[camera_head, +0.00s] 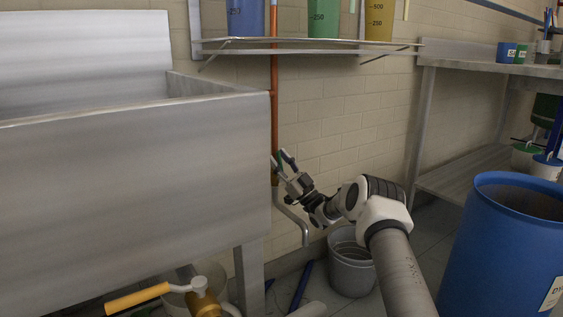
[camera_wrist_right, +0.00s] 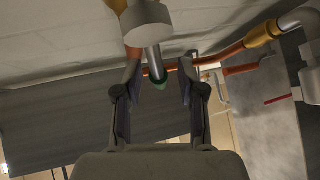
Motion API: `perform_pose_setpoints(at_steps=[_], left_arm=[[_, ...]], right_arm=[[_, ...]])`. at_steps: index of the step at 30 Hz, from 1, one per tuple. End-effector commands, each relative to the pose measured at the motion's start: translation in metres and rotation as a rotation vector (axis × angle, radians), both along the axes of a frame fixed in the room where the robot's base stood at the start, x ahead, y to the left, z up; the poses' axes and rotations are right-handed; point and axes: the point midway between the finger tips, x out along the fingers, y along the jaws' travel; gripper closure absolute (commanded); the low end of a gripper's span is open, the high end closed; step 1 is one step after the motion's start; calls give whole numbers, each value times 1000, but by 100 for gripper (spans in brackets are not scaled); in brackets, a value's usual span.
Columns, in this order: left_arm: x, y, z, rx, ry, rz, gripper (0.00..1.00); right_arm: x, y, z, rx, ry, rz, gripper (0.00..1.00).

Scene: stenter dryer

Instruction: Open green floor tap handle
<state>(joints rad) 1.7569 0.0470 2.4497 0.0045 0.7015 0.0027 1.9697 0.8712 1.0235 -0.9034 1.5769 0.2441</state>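My right gripper (camera_head: 284,160) is at the copper pipe beside the steel sink, close to the wall. A small green part (camera_head: 279,158), seemingly the tap handle, shows by its fingertips and is partly hidden. In the right wrist view the two fingers of the gripper (camera_wrist_right: 160,72) stand apart. A silver rod (camera_wrist_right: 153,60) with a green tip (camera_wrist_right: 160,83) comes down between them from a pale round piece. I cannot tell whether either finger touches it. A grey bent spout (camera_head: 300,228) hangs below the gripper. My left gripper is not in view.
The steel sink (camera_head: 130,165) fills the left. A yellow-handled brass valve (camera_head: 140,297) is low in front. A grey bucket (camera_head: 350,268) stands under my right arm, and a blue barrel (camera_head: 505,250) stands at right. A wall shelf (camera_head: 300,45) holds measuring jugs above.

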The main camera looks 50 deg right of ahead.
Motion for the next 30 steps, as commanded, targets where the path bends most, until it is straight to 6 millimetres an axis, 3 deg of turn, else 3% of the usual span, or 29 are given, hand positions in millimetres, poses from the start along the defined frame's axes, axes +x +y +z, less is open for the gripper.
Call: perform_pose_setpoints(at_steps=[5, 12, 18, 30], left_arm=[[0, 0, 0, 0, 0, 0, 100], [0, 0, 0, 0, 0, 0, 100], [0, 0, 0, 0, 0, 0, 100], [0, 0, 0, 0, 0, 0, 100]], right_arm=[[-12, -4, -9, 4, 1, -3, 60], [-75, -14, -6, 11, -8, -6, 60], [-113, -19, -5, 9, -8, -5, 60], [-128, -18, -8, -1, 0, 0, 60]])
